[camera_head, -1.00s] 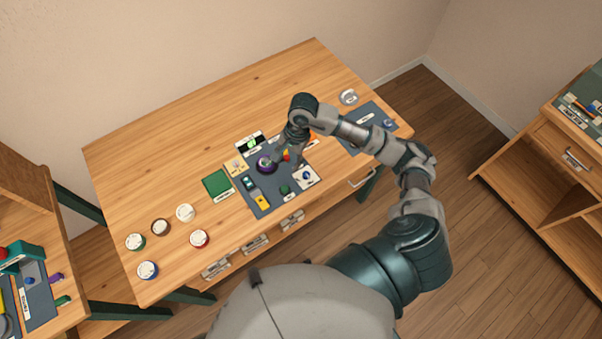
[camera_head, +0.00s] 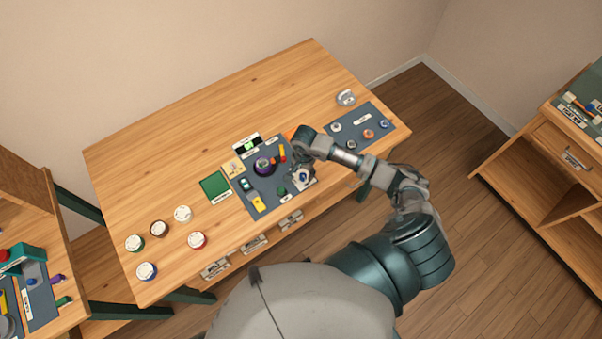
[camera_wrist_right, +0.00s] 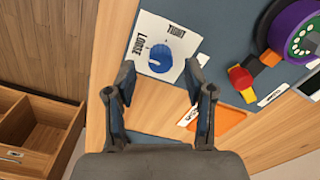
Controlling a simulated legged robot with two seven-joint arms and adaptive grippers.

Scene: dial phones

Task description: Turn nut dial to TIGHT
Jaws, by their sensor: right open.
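The nut dial is a round blue knob (camera_wrist_right: 160,58) on a white card (camera_wrist_right: 182,42) in the right wrist view. The card is lettered LOOSE along its left side and has a second word, probably TIGHT, at its upper right. A small white mark shows on the knob's lower left, on the LOOSE side. In the head view the dial (camera_head: 303,177) is partly covered by my right gripper (camera_head: 300,170). My right gripper (camera_wrist_right: 160,74) is open and empty, with one fingertip on each side of the knob in the picture; contact cannot be told. My left gripper is out of view.
A purple dial phone (camera_wrist_right: 298,32) with a red and yellow piece (camera_wrist_right: 242,80) lies right of the card. An orange patch (camera_wrist_right: 218,120) is below. In the head view, several round pots stand at the table's left, and a dark mat (camera_head: 362,120) lies right.

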